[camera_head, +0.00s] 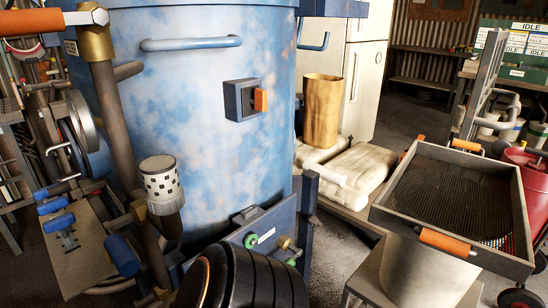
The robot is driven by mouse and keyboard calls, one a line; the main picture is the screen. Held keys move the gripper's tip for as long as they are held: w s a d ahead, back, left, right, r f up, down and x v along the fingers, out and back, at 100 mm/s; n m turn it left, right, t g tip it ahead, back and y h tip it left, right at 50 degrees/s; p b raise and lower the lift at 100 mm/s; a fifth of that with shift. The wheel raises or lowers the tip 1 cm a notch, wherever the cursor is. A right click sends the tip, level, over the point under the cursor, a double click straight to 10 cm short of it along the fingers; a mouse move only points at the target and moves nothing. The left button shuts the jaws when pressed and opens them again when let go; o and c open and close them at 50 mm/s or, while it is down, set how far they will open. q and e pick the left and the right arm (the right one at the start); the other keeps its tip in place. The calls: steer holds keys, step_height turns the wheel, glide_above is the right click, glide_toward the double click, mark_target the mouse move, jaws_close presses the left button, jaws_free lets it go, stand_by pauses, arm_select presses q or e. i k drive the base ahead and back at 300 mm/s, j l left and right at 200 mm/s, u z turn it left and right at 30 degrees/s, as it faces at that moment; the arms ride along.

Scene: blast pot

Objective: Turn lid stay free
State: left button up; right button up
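The large blue, worn blast pot (200,110) stands at the left centre. A blue bar handle (190,43) runs across its upper front. A dark blue square box with an orange tab (261,100) sits on its front right. I cannot tell which part is the lid stay; the top of the pot is cut off by the frame. Neither of my grippers is in view.
A pipe with an orange handle (30,22) stands at the left of the pot. A black ribbed round object (250,278) fills the bottom centre. A screen tray with orange grips (450,195) rests on a pale bucket (420,275) at right. Pale sacks (355,175) lie behind.

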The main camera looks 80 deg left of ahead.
mark_target(259, 102)
steer(key=u, duration=1.15)
steer(key=l+u, duration=0.15)
steer(key=u, duration=0.4)
steer(key=i+u, duration=0.1)
steer(key=u, duration=0.5)
steer(key=l+u, duration=0.1)
steer(key=u, duration=1.05)
steer(key=l+u, duration=0.1)
steer(key=u, duration=0.45)
steer(key=k+u, duration=0.1)
steer(key=u, duration=0.5)
steer(key=k+l+u, duration=0.15)
steer(key=k+j, duration=0.05)
